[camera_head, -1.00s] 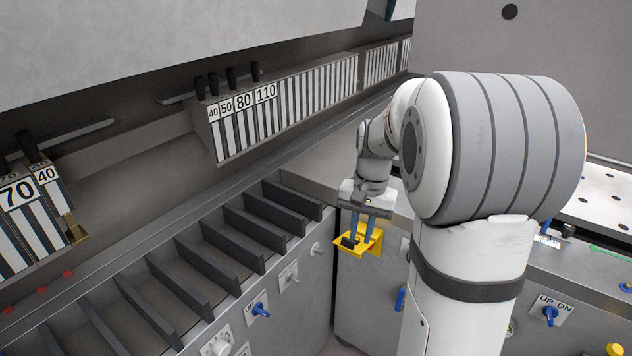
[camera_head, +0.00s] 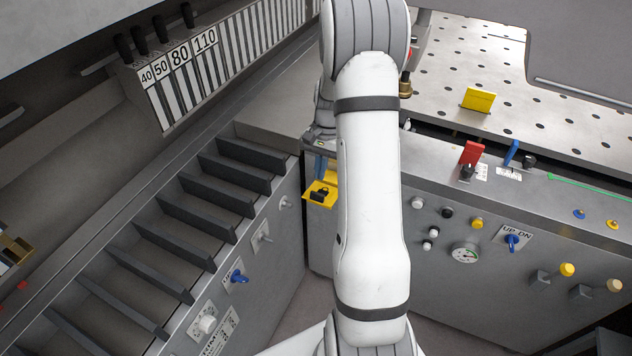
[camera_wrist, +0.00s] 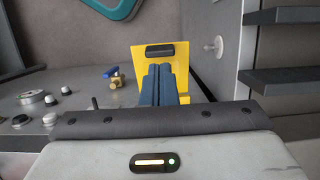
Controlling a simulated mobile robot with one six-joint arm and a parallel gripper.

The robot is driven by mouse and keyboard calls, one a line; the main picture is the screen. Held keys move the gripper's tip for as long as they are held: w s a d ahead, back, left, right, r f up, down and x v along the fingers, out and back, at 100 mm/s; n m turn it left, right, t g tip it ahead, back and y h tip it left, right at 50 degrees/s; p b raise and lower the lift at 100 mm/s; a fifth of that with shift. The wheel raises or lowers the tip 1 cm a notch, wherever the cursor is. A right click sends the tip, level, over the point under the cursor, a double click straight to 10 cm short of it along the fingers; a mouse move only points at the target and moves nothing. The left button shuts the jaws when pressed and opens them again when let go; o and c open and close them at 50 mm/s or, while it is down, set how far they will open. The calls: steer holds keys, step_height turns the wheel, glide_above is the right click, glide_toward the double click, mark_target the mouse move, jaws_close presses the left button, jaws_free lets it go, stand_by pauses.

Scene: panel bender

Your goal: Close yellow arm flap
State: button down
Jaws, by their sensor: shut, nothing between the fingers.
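The yellow flap (camera_head: 315,201) with a black handle (camera_head: 321,193) sits at the inner corner of the machine, in the middle of the head view. In the wrist view the yellow flap (camera_wrist: 139,57) stands straight ahead, its black handle near its top. My gripper (camera_wrist: 158,70) is shut, with its two blue fingers side by side and nothing between them. The fingertips overlap the flap just below the handle in the wrist view; I cannot tell whether they touch it. In the head view my gripper (camera_head: 320,168) is close above the flap, partly hidden by my arm.
A perforated table (camera_head: 560,95) with an upright yellow plate (camera_head: 478,100) lies at the right. A control panel (camera_head: 470,215) with knobs and a gauge is below it. Dark slats (camera_head: 205,195) line the left machine front, near a blue knob (camera_head: 238,277).

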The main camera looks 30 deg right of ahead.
mark_target(318, 193)
steer(key=shift+p+x, duration=0.55)
steer(key=shift+x, duration=1.9)
